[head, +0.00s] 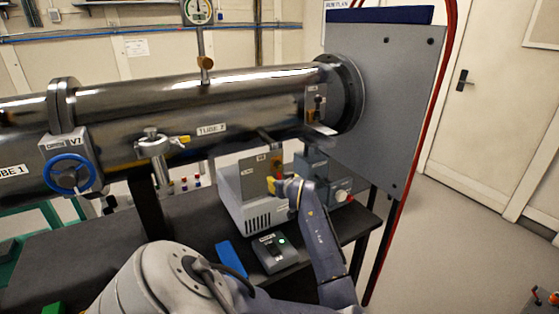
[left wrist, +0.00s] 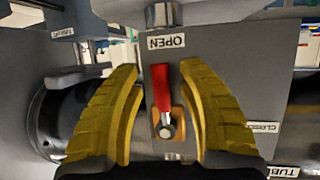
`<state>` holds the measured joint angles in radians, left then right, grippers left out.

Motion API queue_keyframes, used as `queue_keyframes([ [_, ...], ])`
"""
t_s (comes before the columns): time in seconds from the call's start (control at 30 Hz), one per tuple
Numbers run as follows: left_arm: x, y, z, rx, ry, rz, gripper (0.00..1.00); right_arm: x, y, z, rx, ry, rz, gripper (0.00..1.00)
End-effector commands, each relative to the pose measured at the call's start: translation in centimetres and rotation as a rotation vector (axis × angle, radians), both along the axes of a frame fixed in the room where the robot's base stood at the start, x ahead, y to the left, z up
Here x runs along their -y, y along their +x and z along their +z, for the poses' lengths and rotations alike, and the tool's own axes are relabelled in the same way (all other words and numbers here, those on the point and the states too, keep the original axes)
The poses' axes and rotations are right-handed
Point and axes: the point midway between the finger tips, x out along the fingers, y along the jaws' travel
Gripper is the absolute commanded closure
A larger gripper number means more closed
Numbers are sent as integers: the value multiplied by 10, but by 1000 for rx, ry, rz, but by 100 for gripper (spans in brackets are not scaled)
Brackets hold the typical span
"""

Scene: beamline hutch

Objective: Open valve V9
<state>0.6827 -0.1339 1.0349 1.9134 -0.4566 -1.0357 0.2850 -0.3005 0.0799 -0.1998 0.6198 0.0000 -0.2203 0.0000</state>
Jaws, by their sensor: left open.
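In the left wrist view a red lever (left wrist: 162,88) on a round metal pivot is mounted on a grey valve body (left wrist: 240,70). The lever's tip points toward the plate marked OPEN (left wrist: 166,42). A CLOSED plate (left wrist: 262,127) sits to the right. My left gripper (left wrist: 166,110) is open, its yellow fingers on either side of the lever with gaps. In the head view my left gripper (head: 273,185) is at a grey panel (head: 262,178) below the tube, and it hides the lever. I cannot read a V9 tag. My right gripper is not in view.
A steel tube (head: 230,95) runs above the dark bench (head: 195,225). Valve V7 with a blue handwheel (head: 69,173) is at left. A button box (head: 275,250) and blue object (head: 231,259) lie on the bench. A large grey plate (head: 385,110) stands at right.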

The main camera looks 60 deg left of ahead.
Motion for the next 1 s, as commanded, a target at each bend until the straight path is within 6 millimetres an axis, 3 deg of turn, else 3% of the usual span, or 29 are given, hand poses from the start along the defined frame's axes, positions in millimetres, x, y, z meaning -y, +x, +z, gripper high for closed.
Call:
queue_keyframes([
  [0.17,5,-1,1,-1,-2,-1,61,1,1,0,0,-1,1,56],
  [0.7,61,-17,26,1,0,-1,61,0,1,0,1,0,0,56],
  [1.0,67,-19,29,0,0,0,61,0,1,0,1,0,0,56],
])
